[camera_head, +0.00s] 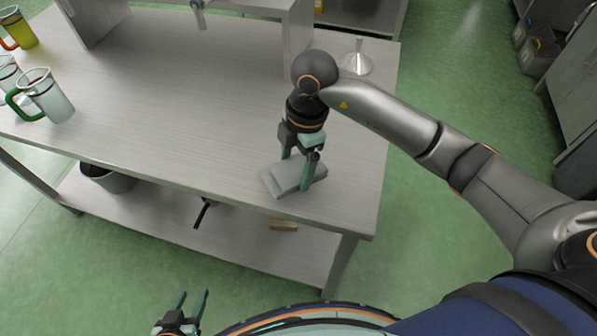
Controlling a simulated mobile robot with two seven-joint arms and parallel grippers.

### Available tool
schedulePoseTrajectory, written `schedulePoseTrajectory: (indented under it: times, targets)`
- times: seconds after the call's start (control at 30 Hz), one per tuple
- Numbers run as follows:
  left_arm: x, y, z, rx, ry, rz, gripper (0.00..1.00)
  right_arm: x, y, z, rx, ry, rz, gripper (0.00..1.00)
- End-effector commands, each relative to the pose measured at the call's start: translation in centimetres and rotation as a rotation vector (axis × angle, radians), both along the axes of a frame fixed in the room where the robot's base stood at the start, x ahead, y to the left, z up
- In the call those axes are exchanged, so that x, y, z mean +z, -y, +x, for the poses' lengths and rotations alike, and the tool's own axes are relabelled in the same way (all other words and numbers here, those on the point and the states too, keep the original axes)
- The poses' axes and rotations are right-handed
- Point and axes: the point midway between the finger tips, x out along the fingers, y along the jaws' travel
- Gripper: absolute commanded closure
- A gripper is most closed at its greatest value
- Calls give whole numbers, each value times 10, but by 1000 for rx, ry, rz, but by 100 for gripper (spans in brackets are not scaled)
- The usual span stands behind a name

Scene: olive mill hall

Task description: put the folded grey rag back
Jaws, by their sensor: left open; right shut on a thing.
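The folded grey rag (284,178) is at the front right part of the metal table (190,105). My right gripper (296,180) points down over it and is shut on it. The fingers cover part of the rag. The rag is on or just above the table top; I cannot tell which. My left gripper (192,300) is open and empty, low at the bottom of the view, in front of the table and apart from it.
Glass mugs with coloured handles (48,97) stand at the table's left. A metal funnel (357,62) is at the back right corner. A raised metal stand is at the back. The lower shelf (250,238) holds a grey bucket (108,178) and a small tan block (284,225). The table's middle is clear.

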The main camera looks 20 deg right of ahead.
Motion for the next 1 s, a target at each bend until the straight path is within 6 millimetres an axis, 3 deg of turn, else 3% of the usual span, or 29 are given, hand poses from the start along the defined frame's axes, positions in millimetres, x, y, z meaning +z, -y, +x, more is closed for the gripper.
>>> schedulePoseTrajectory:
  times: [0.1,0.3,0.67,0.7,0.8,1.0]
  targets:
    - [1,0,0,0,0,0,50,-11,9,2,-4,-3,-4,60]
    - [6,0,0,0,0,0,50,-37,7,2,-2,-2,0,60]
    - [2,0,0,0,0,0,50,-42,6,2,-1,0,-1,60]
    - [3,0,0,0,0,0,50,-42,6,2,-1,0,-1,13]
    - [3,0,0,0,0,0,50,-41,6,2,-1,-1,-1,1]
    - [3,0,0,0,0,0,50,-41,7,2,-1,-1,-1,0]
